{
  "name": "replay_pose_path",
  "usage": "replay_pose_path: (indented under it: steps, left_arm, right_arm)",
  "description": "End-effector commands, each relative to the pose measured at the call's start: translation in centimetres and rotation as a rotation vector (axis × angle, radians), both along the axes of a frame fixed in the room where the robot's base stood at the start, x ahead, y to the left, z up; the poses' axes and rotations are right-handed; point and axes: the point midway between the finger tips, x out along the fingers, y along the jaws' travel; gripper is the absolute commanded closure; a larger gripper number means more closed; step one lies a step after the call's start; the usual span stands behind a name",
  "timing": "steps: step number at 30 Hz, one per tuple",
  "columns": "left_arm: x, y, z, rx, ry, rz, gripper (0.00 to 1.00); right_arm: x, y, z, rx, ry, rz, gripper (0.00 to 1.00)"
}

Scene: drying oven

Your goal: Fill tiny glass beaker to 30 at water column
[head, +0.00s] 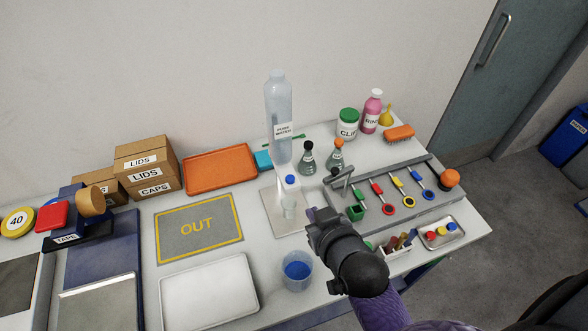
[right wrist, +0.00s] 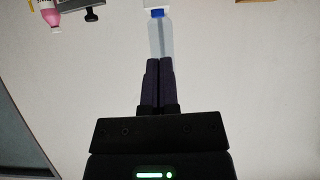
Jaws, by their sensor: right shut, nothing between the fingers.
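The water column (head: 279,115) is a tall clear bottle labelled PURE WATER, on a stand with a grey base plate. A blue button (head: 291,181) sits low on its front; it also shows in the right wrist view (right wrist: 157,14). My right gripper (head: 316,215) is shut and empty, in front and to the right of the beaker. In the right wrist view its closed fingers (right wrist: 160,62) point toward the column. My left gripper is out of view.
A larger beaker with blue contents (head: 298,271) stands near the front edge. The grey OUT mat (head: 180,247) and a white tray (head: 208,290) lie left. Dark flasks (head: 308,159) and a grey rack with coloured-ring tools (head: 387,222) stand right, close to my gripper.

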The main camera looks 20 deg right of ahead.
Motion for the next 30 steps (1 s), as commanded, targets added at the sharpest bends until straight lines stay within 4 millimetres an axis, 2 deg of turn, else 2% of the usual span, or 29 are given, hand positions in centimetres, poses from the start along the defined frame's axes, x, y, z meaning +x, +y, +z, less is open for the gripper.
replay_pose_path:
  steps: [3,6,16,19,23,30]
  left_arm:
    - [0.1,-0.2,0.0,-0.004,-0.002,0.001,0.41]
    - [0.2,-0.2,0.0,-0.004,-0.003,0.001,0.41]
    - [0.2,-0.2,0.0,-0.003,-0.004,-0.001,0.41]
    - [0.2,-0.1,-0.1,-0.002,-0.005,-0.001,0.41]
    - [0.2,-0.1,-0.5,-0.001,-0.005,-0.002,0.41]
    - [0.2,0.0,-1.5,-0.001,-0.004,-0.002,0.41]
  right_arm:
    - [1.9,0.0,1.3,0.016,-0.166,-0.023,1.00]
    - [2.5,0.0,2.0,0.022,-0.239,-0.033,1.00]
    - [2.7,0.0,2.1,0.023,-0.260,-0.034,1.00]
    - [3.3,0.0,1.9,0.023,-0.259,-0.034,1.00]
    - [5.6,0.1,1.4,0.024,-0.262,-0.035,1.00]
    - [10.8,0.3,0.0,0.023,-0.260,-0.033,1.00]
